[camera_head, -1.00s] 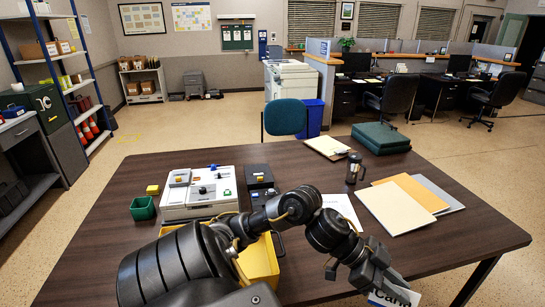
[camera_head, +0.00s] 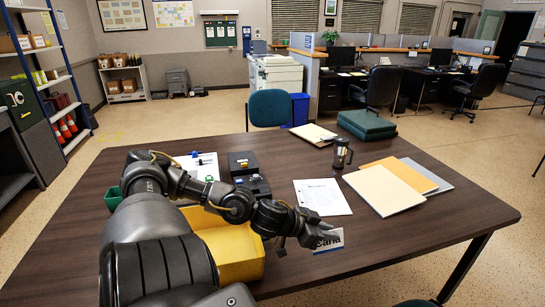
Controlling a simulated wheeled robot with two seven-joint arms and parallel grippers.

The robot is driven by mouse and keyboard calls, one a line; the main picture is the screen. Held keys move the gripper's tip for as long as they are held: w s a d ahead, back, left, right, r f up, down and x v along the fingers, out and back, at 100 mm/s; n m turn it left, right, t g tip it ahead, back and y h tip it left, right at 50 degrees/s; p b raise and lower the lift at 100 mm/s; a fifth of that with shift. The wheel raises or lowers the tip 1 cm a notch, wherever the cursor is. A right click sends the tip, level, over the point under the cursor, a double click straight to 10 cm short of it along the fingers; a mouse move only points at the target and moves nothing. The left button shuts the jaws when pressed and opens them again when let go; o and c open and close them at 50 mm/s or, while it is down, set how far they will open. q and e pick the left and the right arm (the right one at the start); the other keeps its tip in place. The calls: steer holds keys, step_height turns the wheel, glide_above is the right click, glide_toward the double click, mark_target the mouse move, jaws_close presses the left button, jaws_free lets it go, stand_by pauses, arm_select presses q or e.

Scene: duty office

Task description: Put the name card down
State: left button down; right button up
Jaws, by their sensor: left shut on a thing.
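The name card (camera_head: 331,241), white with dark lettering that reads partly "Carla", shows in the head view right of the centre. My left gripper (camera_head: 312,238) is shut on its left part, and the fingers hide some of it. The card stands roughly upright over the front middle of the dark wooden table (camera_head: 400,255). I cannot tell whether its lower edge touches the tabletop. My right gripper is not in view.
A printed sheet (camera_head: 322,197) lies just behind the card. Folders (camera_head: 385,190) lie to the right, with a dark mug (camera_head: 341,153) behind. A yellow bin (camera_head: 232,250) is left of the gripper, partly behind my arm. The table's right front is clear.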

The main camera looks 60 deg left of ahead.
arm_select(q)
steer(key=shift+a, duration=0.25)
steer(key=shift+w, duration=0.1)
steer(key=shift+w+a+f, duration=0.15)
steer(key=shift+w, duration=0.2)
steer(key=shift+w+a+f, duration=0.75)
steer(key=shift+w+f, duration=0.85)
steer(key=shift+w, duration=0.4)
steer(key=shift+w+a+f, duration=0.8)
steer(key=shift+w+f, duration=0.75)
steer(key=shift+w, duration=0.45)
steer(key=shift+w+a+f, duration=0.75)
steer(key=shift+w+f, duration=0.85)
steer(key=shift+w, duration=0.4)
step_height(320, 180, down, 3)
steer(key=shift+f, duration=0.15)
steer(key=c, duration=1.3)
jaws_free()
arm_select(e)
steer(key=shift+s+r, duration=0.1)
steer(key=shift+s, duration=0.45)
